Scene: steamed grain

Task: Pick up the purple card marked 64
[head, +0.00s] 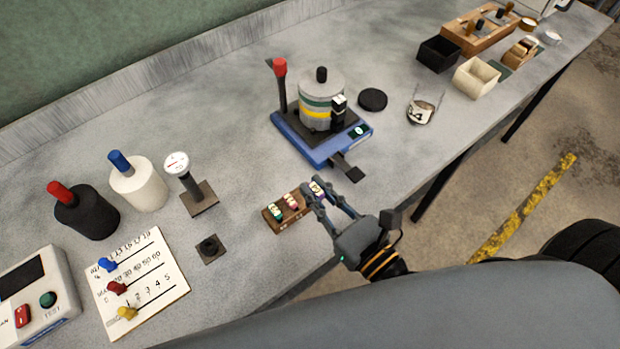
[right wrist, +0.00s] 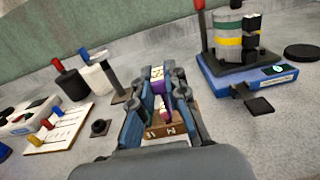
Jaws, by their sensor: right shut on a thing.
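The purple card (head: 317,188) has a white face with dark marks too small to read. It is at the right end of a small wooden rack (head: 270,222). My right gripper (head: 318,192) is shut on it. In the right wrist view the purple card (right wrist: 157,86) shows between the fingertips (right wrist: 157,84), above the wooden rack (right wrist: 180,132). I cannot tell whether it is clear of its slot. A green-edged card (head: 275,211) and a pink-red card (head: 291,201) stand in the rack to its left. My left gripper is not in view.
A blue-based device (head: 318,152) with a banded cylinder stands just behind the rack. A dial gauge post (head: 190,185), a small dark square stand (head: 210,249) and a white slider board (head: 150,285) are to the left. The bench's front edge is close to the rack.

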